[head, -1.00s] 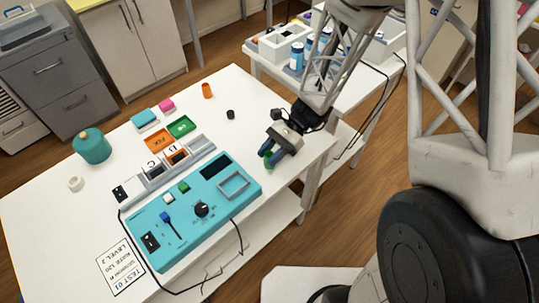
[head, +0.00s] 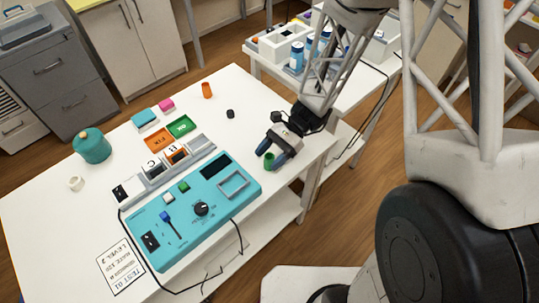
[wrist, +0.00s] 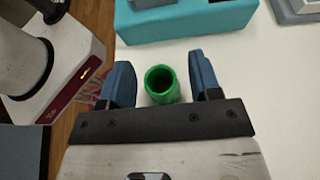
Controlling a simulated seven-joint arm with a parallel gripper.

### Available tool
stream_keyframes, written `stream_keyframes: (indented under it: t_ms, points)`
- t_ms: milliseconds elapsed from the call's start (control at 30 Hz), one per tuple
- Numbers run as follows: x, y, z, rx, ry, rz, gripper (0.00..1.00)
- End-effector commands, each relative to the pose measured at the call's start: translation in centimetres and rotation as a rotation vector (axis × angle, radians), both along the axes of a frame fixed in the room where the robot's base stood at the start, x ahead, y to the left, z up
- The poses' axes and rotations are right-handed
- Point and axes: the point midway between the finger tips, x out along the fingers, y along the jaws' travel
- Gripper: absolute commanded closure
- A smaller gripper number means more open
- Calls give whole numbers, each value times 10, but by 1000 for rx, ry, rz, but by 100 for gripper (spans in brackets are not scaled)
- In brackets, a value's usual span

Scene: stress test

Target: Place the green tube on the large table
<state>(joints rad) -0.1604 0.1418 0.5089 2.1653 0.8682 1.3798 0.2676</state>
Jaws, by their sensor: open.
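The green tube (wrist: 162,85) stands upright on the large white table (head: 52,222), near its right edge. In the wrist view its open top shows between the two blue fingers of my gripper (wrist: 162,84), with a gap on each side. In the head view my gripper (head: 271,156) is open over the table's right part, and the green tube (head: 268,160) shows between its fingertips.
A turquoise control box (head: 188,215) lies just left of my gripper. A black cap (head: 230,114) and an orange cup (head: 207,90) stand farther back. A teal pot (head: 92,147) and white ring (head: 76,184) are at the left. A smaller table (head: 262,68) stands behind.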

Motion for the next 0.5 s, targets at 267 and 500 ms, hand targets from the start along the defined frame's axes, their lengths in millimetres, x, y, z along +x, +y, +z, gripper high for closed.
stream_keyframes:
  t_ms: [267,500]
  points:
    - [3,-3,4,1,0,-1,43]
    - [19,-19,13,0,-2,-3,43]
